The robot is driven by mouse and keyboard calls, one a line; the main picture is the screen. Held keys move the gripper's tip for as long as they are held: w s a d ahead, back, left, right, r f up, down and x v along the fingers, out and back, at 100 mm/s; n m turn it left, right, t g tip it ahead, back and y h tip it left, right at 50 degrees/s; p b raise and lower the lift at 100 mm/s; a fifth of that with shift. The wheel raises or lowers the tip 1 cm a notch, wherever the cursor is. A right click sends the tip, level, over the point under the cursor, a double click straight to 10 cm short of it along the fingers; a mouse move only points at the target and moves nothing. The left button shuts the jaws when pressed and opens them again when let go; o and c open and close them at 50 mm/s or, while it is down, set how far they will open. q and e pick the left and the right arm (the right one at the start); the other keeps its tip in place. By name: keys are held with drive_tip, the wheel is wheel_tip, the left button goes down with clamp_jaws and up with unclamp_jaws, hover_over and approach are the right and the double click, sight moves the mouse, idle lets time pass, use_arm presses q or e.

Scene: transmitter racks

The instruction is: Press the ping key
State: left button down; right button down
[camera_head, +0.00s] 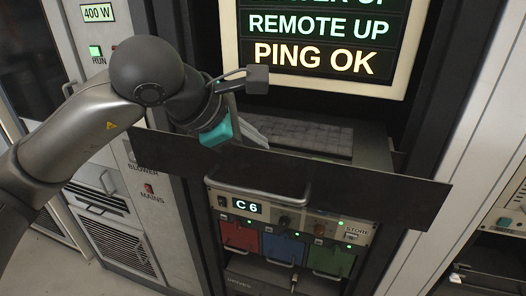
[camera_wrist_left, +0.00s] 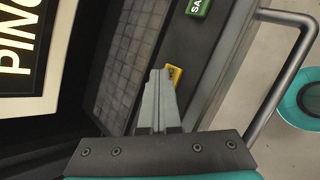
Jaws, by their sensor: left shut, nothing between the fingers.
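The yellow ping key (camera_wrist_left: 174,76) shows in the left wrist view on the dark strip beside the keyboard, its lettering partly covered. My left gripper (camera_wrist_left: 158,75) is shut and empty, with its fingertips right at the key's edge; I cannot tell whether they touch or press it. In the head view my left gripper (camera_head: 251,132) reaches down behind the drawer's front panel, and the key is hidden there. The screen (camera_head: 315,42) reads "REMOTE UP" and "PING OK" in lit letters. My right gripper is not in view.
A green key (camera_wrist_left: 198,7) marked "SA…" sits farther along the same strip. The keyboard (camera_head: 305,135) lies on the pulled-out drawer, whose dark front panel (camera_head: 370,185) carries a metal handle (camera_head: 258,190). A cabinet (camera_head: 110,150) stands at the left.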

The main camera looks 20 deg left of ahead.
use_arm(q)
drive_tip(key=shift+r+p, duration=0.45)
drive_tip(key=shift+r, duration=0.3)
drive_tip(key=shift+r+p, duration=1.7)
drive_tip(key=shift+r, duration=0.85)
drive_tip(key=shift+f, duration=0.1)
